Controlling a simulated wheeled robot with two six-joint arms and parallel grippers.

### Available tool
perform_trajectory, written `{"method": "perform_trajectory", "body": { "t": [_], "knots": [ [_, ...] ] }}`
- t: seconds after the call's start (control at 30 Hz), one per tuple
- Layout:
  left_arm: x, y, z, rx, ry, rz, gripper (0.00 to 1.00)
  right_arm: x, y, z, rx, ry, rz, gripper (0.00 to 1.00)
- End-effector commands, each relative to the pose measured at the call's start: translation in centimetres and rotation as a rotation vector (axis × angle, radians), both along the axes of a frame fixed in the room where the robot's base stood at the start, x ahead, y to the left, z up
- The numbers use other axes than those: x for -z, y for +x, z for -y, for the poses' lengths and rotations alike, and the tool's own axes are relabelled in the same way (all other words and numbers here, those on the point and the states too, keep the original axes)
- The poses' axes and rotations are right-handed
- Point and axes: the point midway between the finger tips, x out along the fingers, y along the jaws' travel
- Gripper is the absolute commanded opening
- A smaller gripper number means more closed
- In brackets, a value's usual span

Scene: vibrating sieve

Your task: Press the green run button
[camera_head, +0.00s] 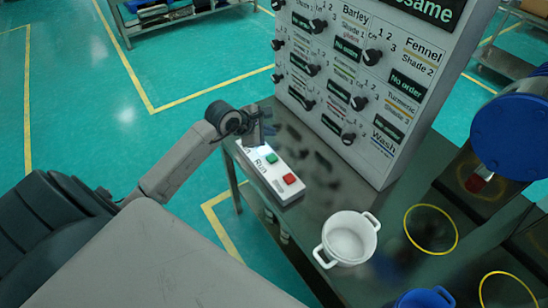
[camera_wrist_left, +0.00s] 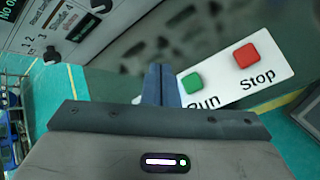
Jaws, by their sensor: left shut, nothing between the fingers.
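The green run button (camera_head: 271,158) sits on a white control box (camera_head: 281,169) at the left edge of the metal table, beside the word "Run". The red stop button (camera_head: 290,178) is on the same box, nearer to me. In the left wrist view the green button (camera_wrist_left: 191,83) and the red button (camera_wrist_left: 246,55) are both clear. My left gripper (camera_head: 266,137) is shut and empty, fingers pointing down at the far end of the box. In the wrist view its fingertips (camera_wrist_left: 162,69) are just left of the green button. I cannot tell their height above the box. My right gripper is not in view.
A tall panel with several black knobs (camera_head: 372,57) stands behind the box. A white two-handled pot (camera_head: 348,240) is on the table near the box. A blue drum (camera_head: 512,137) is at the right, and a blue container (camera_head: 424,299) at the bottom.

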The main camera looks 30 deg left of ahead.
Motion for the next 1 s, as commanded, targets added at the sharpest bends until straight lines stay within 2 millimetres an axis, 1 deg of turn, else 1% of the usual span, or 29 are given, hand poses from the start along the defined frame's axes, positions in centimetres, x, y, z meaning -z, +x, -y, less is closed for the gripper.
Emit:
{"method": "perform_trajectory", "body": {
  "t": [0.37, 0.53, 0.67, 0.77, 0.97, 1.0],
  "knots": [
    [0.1, 0.0, -0.1, 0.000, 0.003, -0.001, 0.00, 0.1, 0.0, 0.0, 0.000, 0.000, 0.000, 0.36],
    [0.9, 0.0, 0.0, 0.000, 0.002, -0.002, 0.00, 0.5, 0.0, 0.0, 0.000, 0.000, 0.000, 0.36],
    [2.2, -0.1, 0.0, 0.000, 0.002, -0.003, 0.00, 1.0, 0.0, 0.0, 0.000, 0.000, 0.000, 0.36],
    [3.5, 0.0, 0.0, -0.001, 0.000, -0.002, 0.00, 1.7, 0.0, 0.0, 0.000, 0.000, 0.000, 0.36],
    [6.5, 0.0, 0.0, -0.001, 0.000, -0.002, 0.00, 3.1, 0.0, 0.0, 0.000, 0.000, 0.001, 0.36],
    [7.3, 0.0, 0.0, -0.001, 0.001, -0.001, 0.00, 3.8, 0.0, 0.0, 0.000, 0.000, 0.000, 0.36]
  ]
}}
